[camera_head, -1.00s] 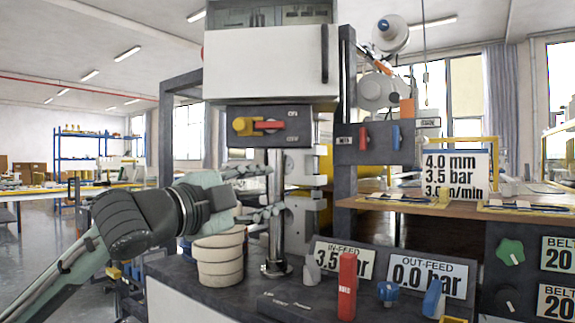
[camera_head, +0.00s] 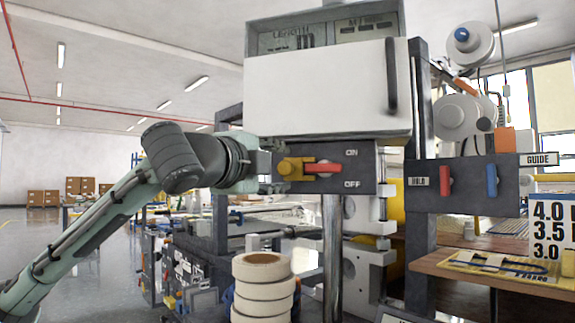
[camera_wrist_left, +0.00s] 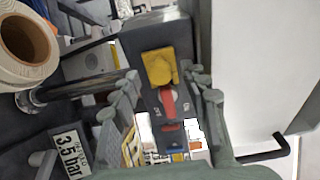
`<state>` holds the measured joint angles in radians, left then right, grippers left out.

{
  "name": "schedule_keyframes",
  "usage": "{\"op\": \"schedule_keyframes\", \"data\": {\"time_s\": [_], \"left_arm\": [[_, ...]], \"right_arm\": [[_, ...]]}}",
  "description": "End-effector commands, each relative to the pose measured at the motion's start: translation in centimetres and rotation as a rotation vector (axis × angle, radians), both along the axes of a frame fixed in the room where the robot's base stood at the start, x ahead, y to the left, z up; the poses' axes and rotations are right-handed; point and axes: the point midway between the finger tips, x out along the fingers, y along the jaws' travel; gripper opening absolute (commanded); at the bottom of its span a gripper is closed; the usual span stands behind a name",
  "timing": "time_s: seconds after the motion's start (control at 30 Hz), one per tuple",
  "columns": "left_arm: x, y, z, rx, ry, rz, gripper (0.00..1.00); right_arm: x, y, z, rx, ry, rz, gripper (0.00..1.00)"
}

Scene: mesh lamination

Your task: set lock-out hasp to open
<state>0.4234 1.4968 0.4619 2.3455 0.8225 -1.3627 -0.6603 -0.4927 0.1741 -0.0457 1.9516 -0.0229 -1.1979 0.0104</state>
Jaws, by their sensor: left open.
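The yellow lock-out hasp (camera_head: 294,168) sits at the left end of the red switch handle (camera_head: 323,168) on a dark ON/OFF panel (camera_head: 352,184). The handle lies level. My left gripper (camera_head: 276,166) is at the panel's left side, close to the hasp; its fingers are partly hidden in the head view. In the left wrist view the open gripper (camera_wrist_left: 165,88) has one finger on either side of the panel, with the yellow hasp (camera_wrist_left: 160,66) and red handle (camera_wrist_left: 168,101) showing between them. I cannot tell whether a finger touches the hasp. My right gripper is out of view.
A white cover (camera_head: 325,88) with a dark vertical handle is just above the panel. A metal post (camera_head: 332,250) stands below it. Stacked tape rolls (camera_head: 262,285) stand lower left. A second panel (camera_head: 467,187) with red and blue levers is to the right.

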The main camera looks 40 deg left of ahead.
Motion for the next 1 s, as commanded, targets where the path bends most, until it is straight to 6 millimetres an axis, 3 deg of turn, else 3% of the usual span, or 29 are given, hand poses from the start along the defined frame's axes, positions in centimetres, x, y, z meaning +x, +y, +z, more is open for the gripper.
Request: {"op": "schedule_keyframes", "data": {"time_s": [0.2,0.53,0.9,1.0], "left_arm": [[2.4,0.8,0.0,-0.001,0.003,0.001,0.45],[2.8,0.9,0.0,-0.001,-0.001,0.000,0.45],[2.7,0.8,0.0,-0.001,-0.001,-0.001,0.00],[2.7,0.8,0.0,-0.001,-0.001,-0.001,0.00]], "right_arm": [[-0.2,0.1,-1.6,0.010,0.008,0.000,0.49],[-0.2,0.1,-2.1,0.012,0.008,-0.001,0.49],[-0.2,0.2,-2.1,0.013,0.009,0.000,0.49],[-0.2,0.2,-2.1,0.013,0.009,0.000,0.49]]}}
